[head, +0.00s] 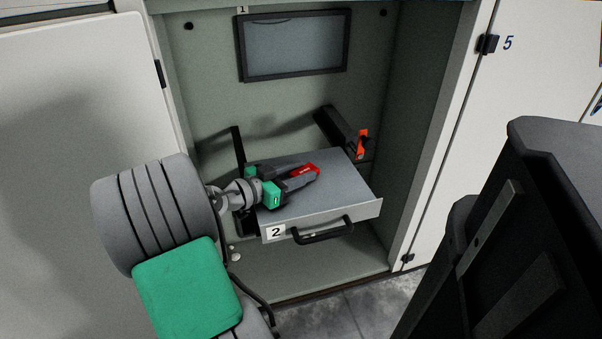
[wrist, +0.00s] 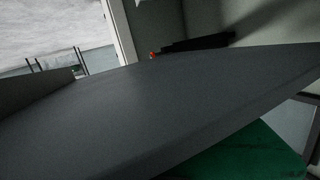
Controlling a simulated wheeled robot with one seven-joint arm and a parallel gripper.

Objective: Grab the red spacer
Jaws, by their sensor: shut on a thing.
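The red spacer (head: 304,170) is a small red piece between the dark fingers of my gripper (head: 310,174) in the head view. My gripper is shut on it, and the fingers cover part of it. Both are over the grey top of the drawer unit marked 2 (head: 335,190). I cannot tell whether the spacer touches that surface. In the wrist view a broad dark grey surface fills most of the picture, and the spacer cannot be made out there.
The drawer unit has a black handle (head: 323,232) and stands out of an open cabinet (head: 285,110). A dark bracket (head: 337,130) with an orange-red latch (head: 362,143) is behind it at right. A framed panel marked 1 (head: 295,45) is above. A cabinet door (head: 80,110) stands at left.

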